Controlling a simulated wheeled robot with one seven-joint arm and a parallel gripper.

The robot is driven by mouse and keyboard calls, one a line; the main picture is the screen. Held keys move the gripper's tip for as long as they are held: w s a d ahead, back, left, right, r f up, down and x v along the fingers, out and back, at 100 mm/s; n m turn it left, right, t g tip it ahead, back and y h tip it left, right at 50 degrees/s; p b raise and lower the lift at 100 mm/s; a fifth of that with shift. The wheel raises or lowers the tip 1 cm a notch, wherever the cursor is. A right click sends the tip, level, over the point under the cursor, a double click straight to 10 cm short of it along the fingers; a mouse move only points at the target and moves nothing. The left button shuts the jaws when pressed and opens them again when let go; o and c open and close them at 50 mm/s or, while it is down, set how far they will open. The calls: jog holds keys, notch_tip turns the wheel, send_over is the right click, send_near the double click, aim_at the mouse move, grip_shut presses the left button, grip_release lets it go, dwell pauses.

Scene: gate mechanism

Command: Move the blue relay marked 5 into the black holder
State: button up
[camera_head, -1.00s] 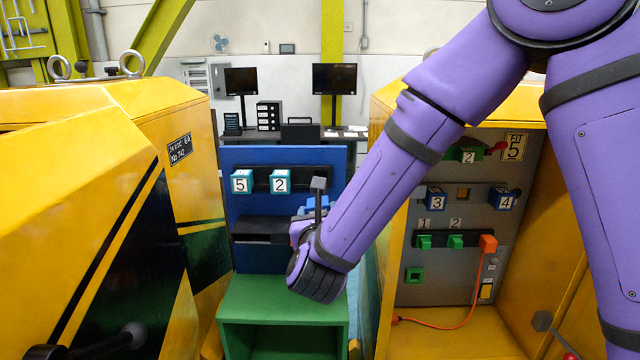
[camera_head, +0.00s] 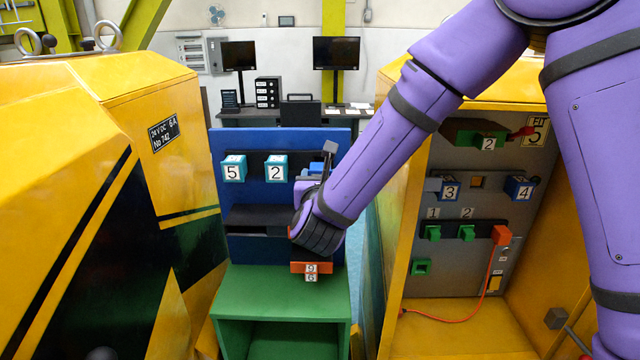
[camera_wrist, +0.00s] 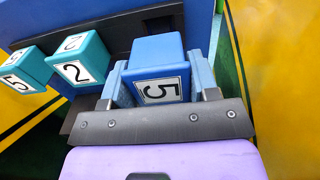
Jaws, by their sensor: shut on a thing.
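The blue relay marked 5 (camera_wrist: 155,50) sits between the two fingers of my gripper (camera_wrist: 158,74) in the wrist view, its label facing the wrist. My gripper is shut on it. In the head view only a bit of blue (camera_head: 316,168) shows by my wrist; my arm hides the rest. A black holder rail (camera_head: 255,166) runs across the blue panel and bears two teal relays, marked 5 (camera_head: 233,168) and 2 (camera_head: 276,168). The held relay is to their right. I cannot tell whether it touches the rail.
A lower black shelf (camera_head: 255,220) is on the panel. An orange block marked 9 and 6 (camera_head: 311,270) is below my wrist, by the green stand (camera_head: 280,295). Yellow cabinets stand left (camera_head: 150,90) and right (camera_head: 395,250); the right one holds numbered relays and an orange cable.

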jog(key=shift+w, duration=0.9)
jog(key=shift+w+d+r, duration=0.1)
jog(key=shift+w, duration=1.1)
dwell(1.8)
jog(key=o, duration=1)
jog(key=shift+w, duration=0.1)
jog(key=shift+o, duration=0.2)
jog(key=s, duration=1.1)
jog(key=shift+a, duration=0.2)
